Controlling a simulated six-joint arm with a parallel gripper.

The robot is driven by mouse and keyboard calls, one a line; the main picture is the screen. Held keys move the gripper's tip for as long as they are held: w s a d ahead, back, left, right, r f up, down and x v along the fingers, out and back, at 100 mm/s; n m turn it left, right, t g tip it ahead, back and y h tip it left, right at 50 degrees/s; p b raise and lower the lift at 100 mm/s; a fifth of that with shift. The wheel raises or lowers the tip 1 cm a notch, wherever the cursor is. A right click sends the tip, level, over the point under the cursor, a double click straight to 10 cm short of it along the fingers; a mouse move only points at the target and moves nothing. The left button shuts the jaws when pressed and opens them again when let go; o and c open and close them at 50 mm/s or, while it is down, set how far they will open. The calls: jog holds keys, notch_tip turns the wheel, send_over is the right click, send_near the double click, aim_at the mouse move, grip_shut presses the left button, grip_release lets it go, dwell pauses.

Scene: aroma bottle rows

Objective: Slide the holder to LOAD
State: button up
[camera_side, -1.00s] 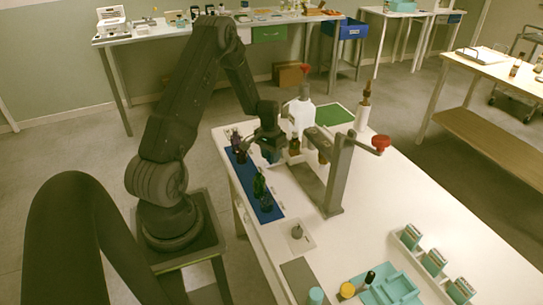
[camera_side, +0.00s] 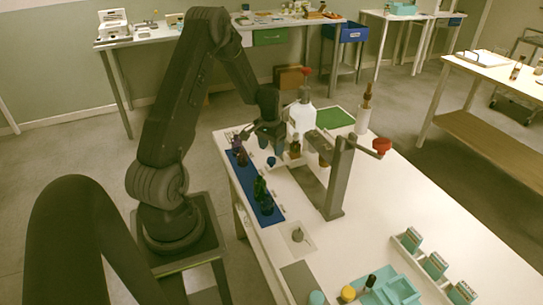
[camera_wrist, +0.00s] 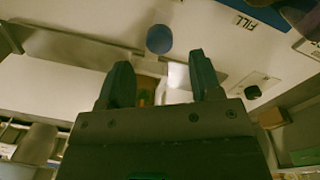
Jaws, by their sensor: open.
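My gripper (camera_side: 266,141) is above the white bench, between the blue mat and the press. In the wrist view its two fingers (camera_wrist: 162,76) stand apart with nothing clasped between them. A round blue knob or cap (camera_side: 271,161) shows just below the fingers; a blue disc also shows beyond the fingertips in the wrist view (camera_wrist: 159,39). A small amber bottle (camera_side: 295,149) stands under the white dispenser, near the grey track. I cannot clearly tell the holder's outline from these parts. A FILL label (camera_wrist: 265,12) is readable; a LOAD label is not.
The grey press (camera_side: 340,180) with a red knob (camera_side: 382,146) stands right of my gripper. The white dispenser bottle (camera_side: 301,117) is close behind. Dark bottles (camera_side: 262,190) stand on the blue mat (camera_side: 268,215). Teal trays (camera_side: 390,290) lie at the front.

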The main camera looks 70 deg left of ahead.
notch_tip(320, 180, up, 9)
jog(key=shift+a, duration=0.2)
jog(key=shift+d+r, duration=0.1)
jog(key=s+d+r+m+t+y, duration=0.1)
jog(key=d+r, duration=0.6)
jog(key=d, duration=0.2)
jog(key=d+r+m+t, duration=0.1)
jog(key=d+r+m, duration=0.1)
jog(key=d+r, duration=0.6)
jog(key=s+d+r+m+t, duration=0.2)
jog(key=s+d+t, duration=0.1)
jog(key=s+d, duration=0.9)
jog(key=d, duration=0.3)
jog(key=shift+s+d+r, duration=0.25)
jog(key=shift+s+r, duration=0.05)
jog(key=shift+s, duration=0.05)
